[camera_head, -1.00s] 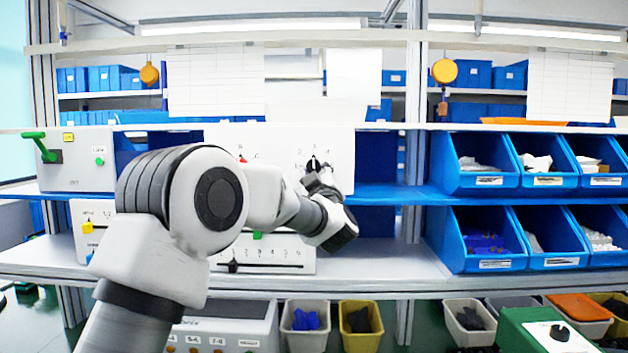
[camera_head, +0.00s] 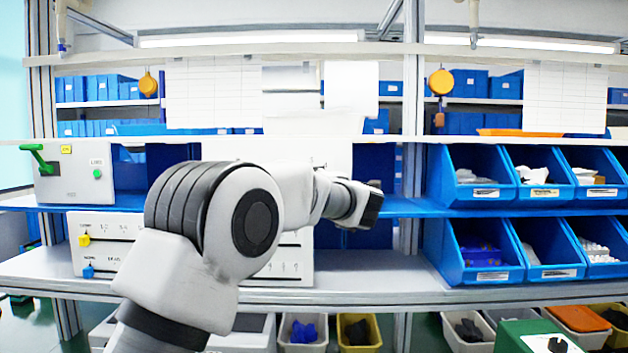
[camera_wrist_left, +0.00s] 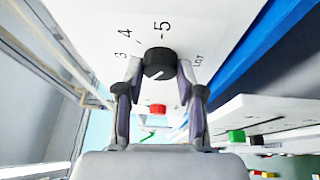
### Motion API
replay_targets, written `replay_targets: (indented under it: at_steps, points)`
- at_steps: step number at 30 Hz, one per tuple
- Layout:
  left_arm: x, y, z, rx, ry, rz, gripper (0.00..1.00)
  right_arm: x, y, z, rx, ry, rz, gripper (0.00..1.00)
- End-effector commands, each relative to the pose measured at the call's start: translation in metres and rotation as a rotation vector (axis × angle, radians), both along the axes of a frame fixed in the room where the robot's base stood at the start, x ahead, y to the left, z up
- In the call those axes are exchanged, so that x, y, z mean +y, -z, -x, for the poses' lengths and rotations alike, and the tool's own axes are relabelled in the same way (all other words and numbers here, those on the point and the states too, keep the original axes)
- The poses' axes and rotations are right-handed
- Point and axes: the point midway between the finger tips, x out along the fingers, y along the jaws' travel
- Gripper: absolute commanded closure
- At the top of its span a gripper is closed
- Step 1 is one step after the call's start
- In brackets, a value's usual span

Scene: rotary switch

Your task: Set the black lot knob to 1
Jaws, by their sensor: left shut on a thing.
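The black lot knob (camera_wrist_left: 154,63) is on a white panel (camera_wrist_left: 85,18), with "LOT" printed beside it. The numbers 3, 4 and 5 show around it in the left wrist view. Its white pointer line slants toward the lower left there, on the side past the 3; the marks beyond are hidden by a finger. My left gripper (camera_wrist_left: 160,74) is shut on the knob, one finger on each side. In the head view my left arm hides the knob and most of the panel (camera_head: 225,150). My right gripper is not in view.
A red button (camera_wrist_left: 157,108) sits near the knob on the same panel. A grey box with a green lever (camera_head: 38,157) stands at the left of the shelf. Blue bins (camera_head: 470,192) fill the right side. The lower shelf (camera_head: 390,275) has bare room before them.

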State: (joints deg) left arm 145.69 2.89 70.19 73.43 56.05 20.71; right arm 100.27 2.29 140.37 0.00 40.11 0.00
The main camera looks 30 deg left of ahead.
Motion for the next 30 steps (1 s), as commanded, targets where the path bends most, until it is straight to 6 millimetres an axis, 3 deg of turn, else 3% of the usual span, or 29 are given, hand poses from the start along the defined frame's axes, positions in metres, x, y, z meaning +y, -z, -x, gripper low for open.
replay_targets:
  at_steps: [15,30]
  points:
    - [0.000,-0.008,0.000,-0.237,0.003,0.379,0.97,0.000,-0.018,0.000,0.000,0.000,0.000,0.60]
    - [0.001,-0.008,0.000,-0.323,0.003,0.519,0.97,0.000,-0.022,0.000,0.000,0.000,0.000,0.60]
